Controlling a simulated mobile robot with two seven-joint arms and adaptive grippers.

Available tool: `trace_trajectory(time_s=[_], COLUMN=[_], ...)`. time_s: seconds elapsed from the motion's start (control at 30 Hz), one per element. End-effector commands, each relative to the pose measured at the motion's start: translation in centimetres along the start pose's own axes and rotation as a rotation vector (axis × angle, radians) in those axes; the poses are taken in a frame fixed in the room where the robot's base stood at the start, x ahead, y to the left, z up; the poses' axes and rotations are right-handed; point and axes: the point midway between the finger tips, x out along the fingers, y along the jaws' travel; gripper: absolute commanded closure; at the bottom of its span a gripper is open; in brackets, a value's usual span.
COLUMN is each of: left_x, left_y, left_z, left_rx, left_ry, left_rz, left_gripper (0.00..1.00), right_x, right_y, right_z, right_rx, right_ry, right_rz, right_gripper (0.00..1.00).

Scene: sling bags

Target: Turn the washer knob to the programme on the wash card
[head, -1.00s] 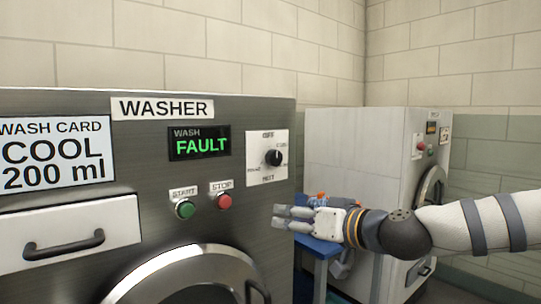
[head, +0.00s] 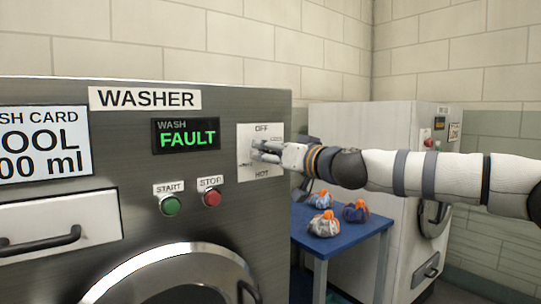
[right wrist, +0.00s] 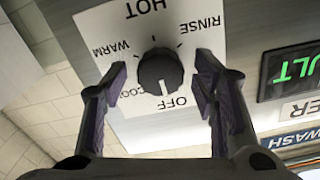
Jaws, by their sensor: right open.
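The washer's knob panel (head: 246,134) is white, with OFF at the top and HOT at the bottom. In the right wrist view, the black round knob (right wrist: 160,70) shows upside down among the labels OFF, COOL, WARM, HOT and RINSE. Its white mark points towards OFF. My right gripper (head: 262,151) is open in front of the panel, with one finger on each side of the knob; I cannot tell whether they touch it. In the head view the gripper hides the knob. The wash card (head: 42,142) is cut off at the left edge; "OOL" and "00 ml" are readable.
The washer display (head: 186,136) reads FAULT in green. A green start button (head: 170,205) and a red stop button (head: 212,198) sit below it. A blue table (head: 352,237) with several tied bags stands right of the washer, before a second pale machine (head: 366,130).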

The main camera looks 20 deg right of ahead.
Motion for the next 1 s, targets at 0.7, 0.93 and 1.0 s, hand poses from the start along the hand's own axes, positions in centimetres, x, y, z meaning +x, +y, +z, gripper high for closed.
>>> trace_trajectory(time_s=[0.7, 0.93, 1.0], left_x=[-0.06, 0.01, 0.04], left_y=[0.01, 0.00, 0.00], left_z=[-0.05, -0.01, 0.02], left_rx=[0.000, 0.000, 0.000], left_ry=[0.002, 0.000, -0.001], left_rz=[0.000, 0.000, 0.000], left_gripper=[1.00, 1.00, 1.00], right_x=[0.09, 0.10, 0.10], right_y=[-0.08, -0.04, -0.01], right_z=[-0.21, -0.15, -0.13], right_rx=[0.012, 0.104, 0.154], right_ry=[0.002, 0.001, 0.001], right_rz=[-0.001, -0.001, -0.001], right_gripper=[0.94, 0.94, 0.94])
